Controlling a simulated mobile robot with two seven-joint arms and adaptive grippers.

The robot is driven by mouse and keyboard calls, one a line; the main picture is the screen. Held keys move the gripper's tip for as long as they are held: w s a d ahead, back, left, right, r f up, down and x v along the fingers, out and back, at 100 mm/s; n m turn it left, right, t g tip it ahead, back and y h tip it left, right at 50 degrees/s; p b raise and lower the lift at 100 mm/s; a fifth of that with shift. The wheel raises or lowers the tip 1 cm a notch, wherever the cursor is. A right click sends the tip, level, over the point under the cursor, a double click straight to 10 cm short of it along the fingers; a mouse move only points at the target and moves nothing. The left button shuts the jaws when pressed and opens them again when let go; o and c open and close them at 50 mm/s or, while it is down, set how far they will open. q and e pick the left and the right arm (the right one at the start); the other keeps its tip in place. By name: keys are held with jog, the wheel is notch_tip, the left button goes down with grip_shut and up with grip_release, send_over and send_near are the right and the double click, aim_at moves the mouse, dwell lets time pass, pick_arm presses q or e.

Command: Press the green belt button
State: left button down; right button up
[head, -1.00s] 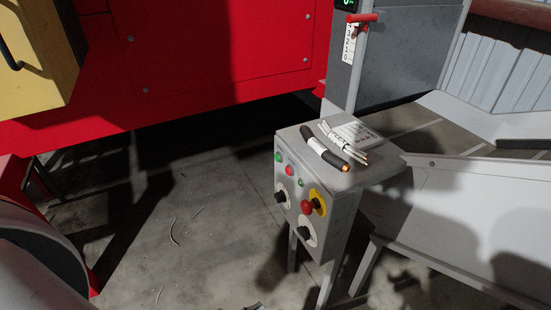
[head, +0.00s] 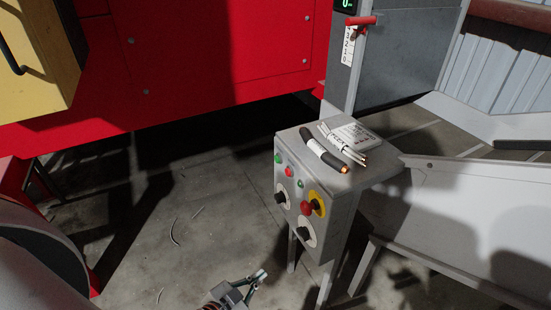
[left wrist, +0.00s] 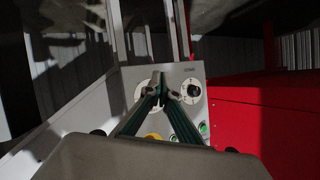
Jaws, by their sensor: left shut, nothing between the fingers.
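The control box (head: 345,195) stands on legs right of centre in the head view. Its front panel carries a green button (head: 278,157) at the upper left, a red button (head: 289,171), a smaller green one (head: 300,184), dark knobs and a red mushroom button on yellow. My left gripper (head: 262,275) is below and left of the panel in the head view, shut and empty. In the left wrist view its closed fingertips (left wrist: 164,88) overlap the panel by the white dials; a green button (left wrist: 203,128) shows to their right. My right gripper is not in view.
A red machine wall (head: 220,60) stands behind, and a grey chute (head: 450,210) is at the right. The floor (head: 190,230) left of the box is mostly clear.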

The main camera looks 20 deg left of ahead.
aim_at(277, 159)
pick_arm(q)
jog(key=w+a+r+m+t+y+p, duration=0.1)
jog(key=w+a+r+m+t+y, duration=0.1)
jog(key=w+a+r, duration=0.5)
jog(key=w+a+r+m+t+y+p, duration=0.2)
jog(key=w+a+r+t, duration=0.3)
jog(key=w+a+r, duration=0.3)
notch_tip(277, 159, up, 5)
jog(key=w, duration=0.3)
jog(key=shift+y, duration=0.4)
jog(key=shift+f, duration=0.15)
jog(key=w+d+b, duration=0.2)
jog(key=w+d, duration=0.3)
jog(key=w, duration=0.1)
jog(key=shift+w+d+b, duration=0.3)
jog(key=shift+w, duration=0.1)
jog(key=shift+w, duration=0.15)
jog(key=shift+w+d, duration=0.2)
jog(key=shift+d, duration=0.05)
